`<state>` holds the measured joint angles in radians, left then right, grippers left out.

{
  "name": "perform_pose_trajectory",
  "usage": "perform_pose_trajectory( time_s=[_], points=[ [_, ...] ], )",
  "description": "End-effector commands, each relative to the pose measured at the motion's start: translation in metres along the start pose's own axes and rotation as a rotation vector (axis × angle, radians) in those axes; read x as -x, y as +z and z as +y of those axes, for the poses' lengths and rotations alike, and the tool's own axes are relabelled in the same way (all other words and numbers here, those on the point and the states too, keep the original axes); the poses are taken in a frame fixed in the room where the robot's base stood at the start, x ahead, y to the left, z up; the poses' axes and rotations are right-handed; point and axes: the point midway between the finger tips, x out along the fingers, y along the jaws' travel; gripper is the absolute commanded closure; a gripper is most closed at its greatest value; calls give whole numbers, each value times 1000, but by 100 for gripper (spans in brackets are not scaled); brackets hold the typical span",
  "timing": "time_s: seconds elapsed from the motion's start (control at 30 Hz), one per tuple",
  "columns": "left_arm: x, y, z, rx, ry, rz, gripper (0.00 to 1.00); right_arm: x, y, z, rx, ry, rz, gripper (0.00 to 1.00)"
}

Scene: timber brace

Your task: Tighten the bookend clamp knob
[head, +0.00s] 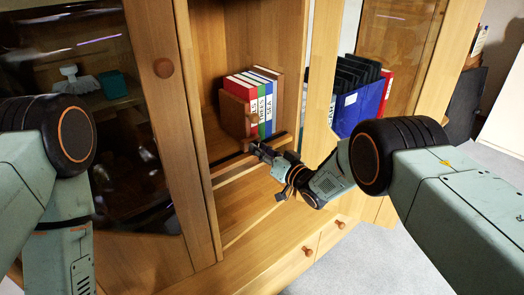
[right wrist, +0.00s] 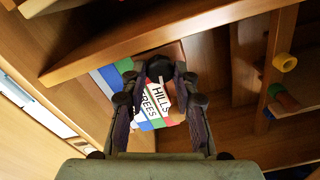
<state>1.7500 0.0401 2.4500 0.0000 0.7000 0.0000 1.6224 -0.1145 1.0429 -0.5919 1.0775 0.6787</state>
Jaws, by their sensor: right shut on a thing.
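My right gripper (head: 259,150) reaches into the open cabinet at the shelf's front edge, just below the books. In the right wrist view its two fingers (right wrist: 159,78) are closed around a dark round knob (right wrist: 157,66), which I take as the clamp knob. The knob is too small and covered to make out in the head view. The wooden bookend (head: 236,113) stands upright against the left side of the row of books (head: 262,90). The books have red, green and blue spines with white labels, and also show in the right wrist view (right wrist: 150,108). My left gripper is out of view.
The shelf's front rail (head: 240,166) runs close to my right gripper. A glass door (head: 90,130) stands at the left, and another door panel (head: 322,80) at the right. A blue box of dark folders (head: 358,103) is beyond it. Drawers (head: 310,252) lie below.

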Motion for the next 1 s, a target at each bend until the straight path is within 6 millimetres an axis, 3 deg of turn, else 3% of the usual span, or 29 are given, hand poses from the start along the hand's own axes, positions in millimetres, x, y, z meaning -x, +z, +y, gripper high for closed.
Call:
perform_pose_trajectory(
  time_s=[0.27, 0.3, 0.57, 1.0],
  points=[
    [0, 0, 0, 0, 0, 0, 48, 1, 2, 0, -1, 1, -4, 100],
    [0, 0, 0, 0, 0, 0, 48, 1, 2, 0, -1, 1, -4, 69],
    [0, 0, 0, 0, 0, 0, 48, 0, 1, 0, 0, 1, -2, 48],
    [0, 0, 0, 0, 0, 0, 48, 8, 0, 1, 0, 1, -2, 48]
  ],
)
